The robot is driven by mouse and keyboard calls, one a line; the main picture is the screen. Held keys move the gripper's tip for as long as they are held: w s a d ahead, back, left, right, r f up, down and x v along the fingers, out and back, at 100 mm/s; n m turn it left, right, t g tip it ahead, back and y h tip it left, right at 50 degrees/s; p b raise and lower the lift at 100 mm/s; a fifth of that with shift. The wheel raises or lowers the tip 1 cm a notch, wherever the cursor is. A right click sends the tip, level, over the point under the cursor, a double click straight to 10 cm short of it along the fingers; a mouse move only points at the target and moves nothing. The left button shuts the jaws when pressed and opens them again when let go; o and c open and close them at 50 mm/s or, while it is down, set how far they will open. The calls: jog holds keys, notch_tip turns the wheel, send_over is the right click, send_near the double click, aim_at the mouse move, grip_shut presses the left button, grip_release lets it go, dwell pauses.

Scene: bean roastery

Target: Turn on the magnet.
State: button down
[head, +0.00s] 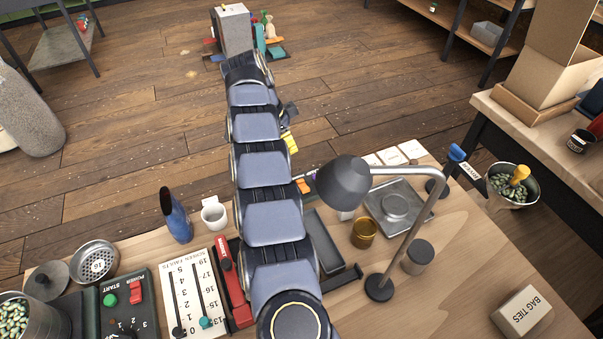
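A long red device (235,285) lies on the near table, just left of my arm. My arm runs from the bottom middle up past the far table edge and covers part of the view. A dark part that may be my gripper (289,113) shows beside the arm's far end, beyond the table and apart from the red device. Its fingers are mostly hidden, so I cannot see whether they are open.
A black panel (124,306) has a green START button and a red POWER switch. A white slider board (191,290) stands between panel and red device. A dark tray (322,245), a desk lamp (345,182) and an amber jar (364,234) are right of my arm.

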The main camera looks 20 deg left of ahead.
aim_at(307, 187)
jog(key=shift+d+r, duration=0.3)
jog(key=shift+r, duration=0.2)
jog(key=x, duration=1.2)
jog(key=shift+s+f, duration=0.25)
jog(key=shift+s, duration=0.1)
jog(key=shift+s+f, duration=0.1)
jog(key=shift+f, duration=0.65)
jog(key=shift+s+d+f, duration=0.25)
jog(key=shift+d+f, duration=0.05)
jog(key=shift+f, duration=0.2)
jog(key=shift+w, duration=0.1)
